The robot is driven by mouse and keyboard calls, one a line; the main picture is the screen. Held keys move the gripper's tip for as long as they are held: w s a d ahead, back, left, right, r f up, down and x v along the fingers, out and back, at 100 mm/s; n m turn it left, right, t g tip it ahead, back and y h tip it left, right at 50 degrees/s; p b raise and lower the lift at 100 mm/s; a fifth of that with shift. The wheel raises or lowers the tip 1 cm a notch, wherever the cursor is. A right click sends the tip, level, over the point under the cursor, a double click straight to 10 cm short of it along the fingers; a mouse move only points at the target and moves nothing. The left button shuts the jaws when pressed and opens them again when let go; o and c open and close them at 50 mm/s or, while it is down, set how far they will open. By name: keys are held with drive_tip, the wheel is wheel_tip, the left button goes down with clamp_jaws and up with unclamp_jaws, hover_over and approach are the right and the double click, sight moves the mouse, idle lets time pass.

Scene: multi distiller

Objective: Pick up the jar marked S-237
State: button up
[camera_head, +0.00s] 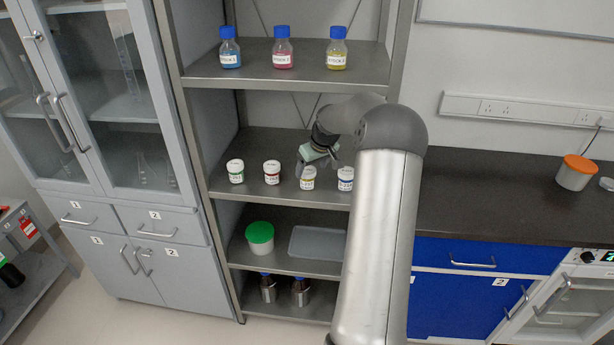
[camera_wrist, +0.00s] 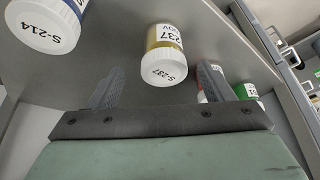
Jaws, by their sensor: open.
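The jar marked S-237 (camera_wrist: 164,52) has a white lid and a yellow band, and its label reads in the wrist view. In the head view this yellow-banded jar (camera_head: 308,180) stands third from the left in a row on the middle shelf. My gripper (camera_wrist: 158,84) is open and empty, its two fingers spread apart with the S-237 jar lying ahead of the gap between them.
The blue jar S-214 (camera_wrist: 45,22) stands on one side of S-237. A red jar (camera_head: 272,173) and a green jar (camera_head: 236,172) stand on the other side. The upper shelf (camera_head: 257,70) with bottles is above; a shelf post (camera_wrist: 275,75) shows at right.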

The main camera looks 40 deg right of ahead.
sight(307, 177)
drive_tip(key=p+x, duration=0.2)
drive_tip(key=x, duration=0.4)
drive_tip(key=shift+a+f, duration=0.1)
drive_tip(key=shift+a, duration=0.1)
drive_tip(key=c, duration=1.1)
